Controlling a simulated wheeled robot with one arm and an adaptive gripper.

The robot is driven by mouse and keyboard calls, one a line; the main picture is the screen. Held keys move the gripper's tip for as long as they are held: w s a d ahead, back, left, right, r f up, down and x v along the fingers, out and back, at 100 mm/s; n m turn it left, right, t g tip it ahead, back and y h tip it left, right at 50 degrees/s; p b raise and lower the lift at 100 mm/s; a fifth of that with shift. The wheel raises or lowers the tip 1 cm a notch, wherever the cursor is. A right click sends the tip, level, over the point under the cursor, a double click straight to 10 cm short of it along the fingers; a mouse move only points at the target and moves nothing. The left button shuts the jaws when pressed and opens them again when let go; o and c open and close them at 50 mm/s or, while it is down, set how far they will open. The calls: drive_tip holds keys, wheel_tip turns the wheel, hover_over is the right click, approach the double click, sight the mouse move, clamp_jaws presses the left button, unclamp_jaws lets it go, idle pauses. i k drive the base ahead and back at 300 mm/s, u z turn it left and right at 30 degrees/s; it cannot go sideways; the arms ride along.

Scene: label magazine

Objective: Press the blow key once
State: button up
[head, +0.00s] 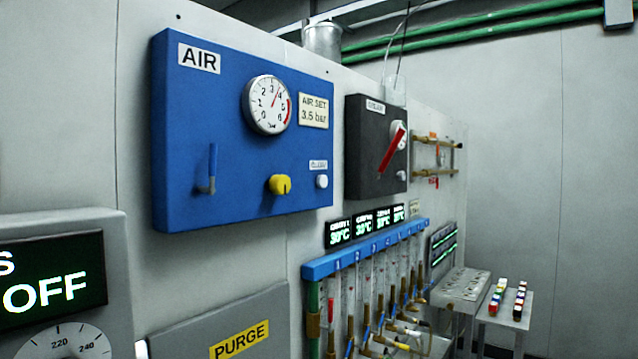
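The blue AIR panel (190,120) is on the grey wall at left centre. A small round white key (321,181) sits near its lower right corner, under a small label (318,165) that seems to read BLOW but is blurred. Nothing touches the key or stands in front of it. The same panel has a round pressure gauge (269,104) with its needle between 3 and 4, an AIR SET 3.5 bar label (314,110), a yellow knob (280,185) and a blue lever (212,170) pointing up. I cannot make out my gripper in this view.
A grey unit with an OFF display (50,285) stands at lower left. A PURGE panel (239,341) is below. A dark box with a red-handled switch (392,150) hangs to the right, above a blue-topped tube rack (365,250). The space before the AIR panel looks clear.

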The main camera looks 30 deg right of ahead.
sight(322, 179)
drive_tip(key=z, duration=0.05)
drive_tip(key=k, duration=0.5)
drive_tip(key=u, duration=1.05)
drive_tip(key=i, duration=0.7)
drive_tip(key=z, duration=0.8)
